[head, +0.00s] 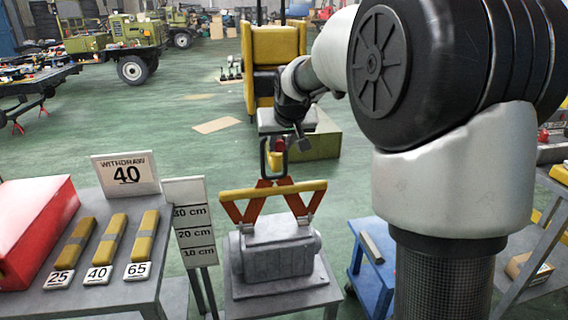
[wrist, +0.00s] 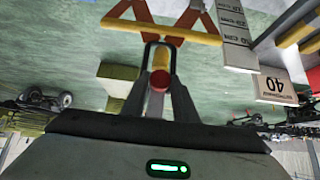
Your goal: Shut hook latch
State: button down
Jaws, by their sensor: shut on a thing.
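A dark hook (head: 264,160), shaped like a narrow loop, hangs upright from my gripper (head: 279,144) in the head view. A red round piece (wrist: 160,81) sits at the hook's top, between my fingers. My gripper (wrist: 160,95) is shut on the hook. In the wrist view the hook's grey loop (wrist: 158,48) reaches the yellow lifting bar (wrist: 165,31). The bar (head: 275,191) carries orange-red V-shaped links (head: 241,208) above a grey cylindrical load (head: 275,250). I cannot make out the hook's latch or tell whether it is shut.
The load is over a grey stand (head: 285,301). A height board (head: 191,222) stands just left of it. A left table holds a red box (head: 38,226), a "WITHDRAW 40" sign (head: 125,174) and yellow bars (head: 112,236) labelled 25, 40 and 65. A blue cart (head: 369,279) stands right.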

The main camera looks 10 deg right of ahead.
jog(key=b, duration=0.1)
jog(key=f+t+b, duration=0.1)
jog(key=b, duration=0.1)
jog(key=shift+w+f+b, duration=0.1)
jog(key=shift+w+b, duration=0.15)
jog(key=shift+b, duration=0.05)
jog(key=shift+w+t+b, duration=0.15)
jog(key=shift+t+b, duration=0.35)
jog(key=shift+b, duration=0.05)
jog(key=c, duration=1.4)
grip_release()
jog(key=shift+c, duration=0.2)
jog(key=p+v, duration=0.2)
jog(key=v, duration=1.5)
jog(key=shift+s, duration=0.25)
jog(key=shift+s, duration=0.1)
